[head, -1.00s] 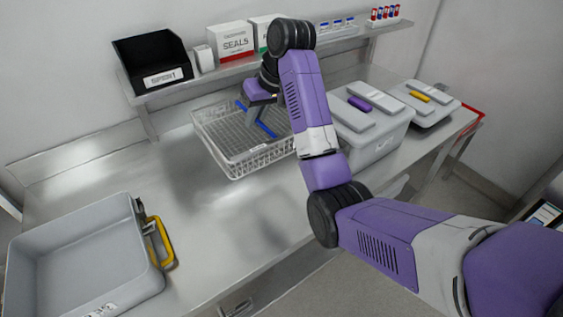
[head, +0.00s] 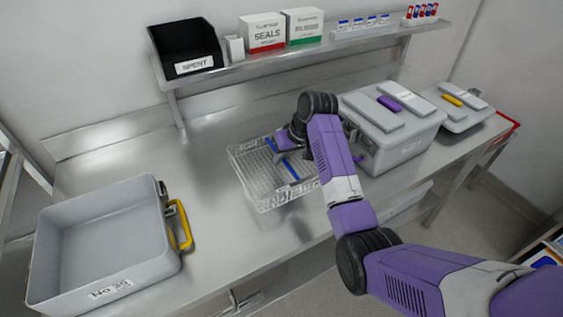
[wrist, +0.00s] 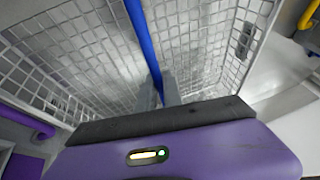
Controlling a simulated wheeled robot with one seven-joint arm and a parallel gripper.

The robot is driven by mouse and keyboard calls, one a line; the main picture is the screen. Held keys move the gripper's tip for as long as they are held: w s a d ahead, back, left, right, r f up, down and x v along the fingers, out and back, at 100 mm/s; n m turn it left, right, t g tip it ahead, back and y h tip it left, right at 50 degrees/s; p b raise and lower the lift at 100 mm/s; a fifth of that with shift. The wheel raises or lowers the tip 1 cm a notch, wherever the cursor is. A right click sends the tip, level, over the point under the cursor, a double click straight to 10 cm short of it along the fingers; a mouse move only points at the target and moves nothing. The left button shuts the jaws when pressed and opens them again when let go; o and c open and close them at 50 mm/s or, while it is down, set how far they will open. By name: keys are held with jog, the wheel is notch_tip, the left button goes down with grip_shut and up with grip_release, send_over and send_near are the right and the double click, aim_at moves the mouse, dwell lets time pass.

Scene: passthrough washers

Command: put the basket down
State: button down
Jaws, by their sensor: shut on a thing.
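The white wire basket (head: 262,183) is over the middle of the steel table (head: 190,235), left of the closed grey box. It looks level, and I cannot tell whether its bottom touches the table. A blue handle bar (head: 291,169) crosses it. My gripper (head: 290,150) comes down over the basket, partly hidden by my arm. In the wrist view, the fingers (wrist: 165,90) are closed around the blue bar (wrist: 145,45), with the wire mesh walls (wrist: 60,60) on both sides.
An open grey tub (head: 100,245) with a yellow latch stands at the left. Closed grey boxes (head: 410,145) stand at the right. A shelf (head: 250,66) behind holds a black SPENT bin (head: 185,47) and cartons. Bare table lies between tub and basket.

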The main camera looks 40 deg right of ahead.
jog(key=shift+f, duration=1.2)
jog(key=shift+f, duration=0.2)
jog(key=c, duration=1.5)
grip_release()
jog(key=v, duration=1.2)
jog(key=shift+r+b, duration=0.2)
jog(key=shift+b, duration=0.2)
